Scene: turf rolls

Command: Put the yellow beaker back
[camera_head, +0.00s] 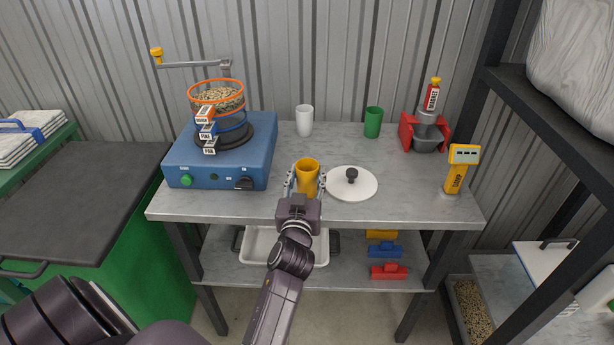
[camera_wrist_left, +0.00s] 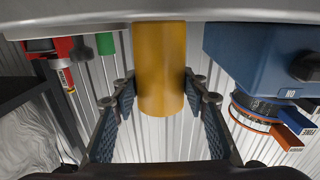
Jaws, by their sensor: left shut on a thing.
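The yellow beaker (camera_head: 307,176) is upright at the front middle of the grey metal table (camera_head: 400,203). My left gripper (camera_head: 307,183) has one finger on each side of it and is shut on it. In the left wrist view, which is upside down, the beaker (camera_wrist_left: 160,65) fills the gap between the finger pads, with its base end toward the tabletop edge. I cannot tell whether its base touches the tabletop. A white beaker (camera_head: 304,121) and a green beaker (camera_head: 373,122) stand at the back of the table. My right gripper is out of view.
A blue machine (camera_head: 190,160) with stacked sieves stands left. A round white lid (camera_head: 352,190) lies just right of the yellow beaker. A red-and-grey holder (camera_head: 424,137) and a yellow meter (camera_head: 459,170) stand right. The tabletop between the white and green beakers is clear.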

